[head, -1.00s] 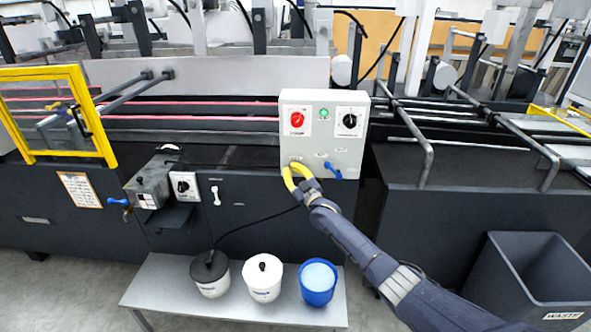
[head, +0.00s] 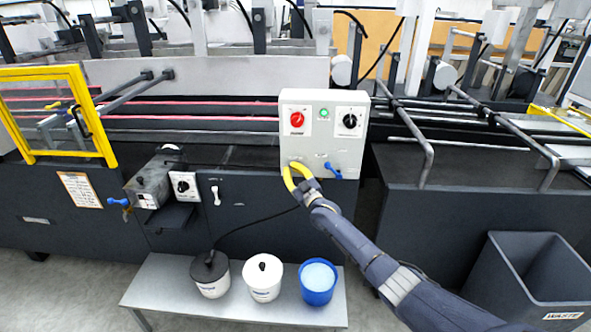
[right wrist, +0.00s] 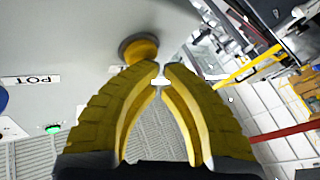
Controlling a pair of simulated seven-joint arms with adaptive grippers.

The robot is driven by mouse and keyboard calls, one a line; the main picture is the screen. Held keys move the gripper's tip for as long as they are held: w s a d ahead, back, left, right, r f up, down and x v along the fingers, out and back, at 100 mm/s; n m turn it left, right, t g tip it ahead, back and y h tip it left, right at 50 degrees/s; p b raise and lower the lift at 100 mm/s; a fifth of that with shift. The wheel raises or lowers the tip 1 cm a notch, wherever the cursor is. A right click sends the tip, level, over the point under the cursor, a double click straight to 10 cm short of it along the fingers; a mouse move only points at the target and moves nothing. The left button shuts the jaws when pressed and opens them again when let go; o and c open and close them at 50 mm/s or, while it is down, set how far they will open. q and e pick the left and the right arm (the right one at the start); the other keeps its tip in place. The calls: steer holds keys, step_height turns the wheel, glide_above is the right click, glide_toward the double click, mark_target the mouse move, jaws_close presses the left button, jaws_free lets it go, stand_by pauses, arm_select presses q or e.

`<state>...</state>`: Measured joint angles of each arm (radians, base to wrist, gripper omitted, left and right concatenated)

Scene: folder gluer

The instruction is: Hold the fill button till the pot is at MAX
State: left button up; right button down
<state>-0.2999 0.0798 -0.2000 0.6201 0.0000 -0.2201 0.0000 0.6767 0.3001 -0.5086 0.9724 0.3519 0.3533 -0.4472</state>
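My right gripper (head: 292,165) is at the lower left of the white control box (head: 350,155), its yellow fingers curved together. In the right wrist view its fingertips (right wrist: 161,70) nearly meet, with no object clearly held. A round yellowish button (right wrist: 140,48) with a dark collar sits just beyond the tips. Whether they touch it I cannot tell. A POT label (right wrist: 30,80) is on the same panel. In the head view the fingers hide the button. A grey glue unit (head: 152,182) with a blue handle is at the left. No MAX mark is readable. My left gripper is not in view.
Two lidded tubs and a blue bucket (head: 317,290) stand on the low bench (head: 165,285). A waste bin (head: 490,265) is at right.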

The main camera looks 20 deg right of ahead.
steer(key=shift+s, duration=0.1)
steer(key=shift+s+a, duration=0.3)
steer(key=shift+s, duration=0.45)
steer(key=shift+s, duration=0.1)
steer(key=shift+s+a, duration=0.3)
steer(key=shift+s, duration=0.45)
steer(key=shift+s+a, duration=0.25)
steer(key=shift+s, duration=0.45)
steer(key=shift+s+a, duration=0.3)
steer(key=shift+s, duration=0.45)
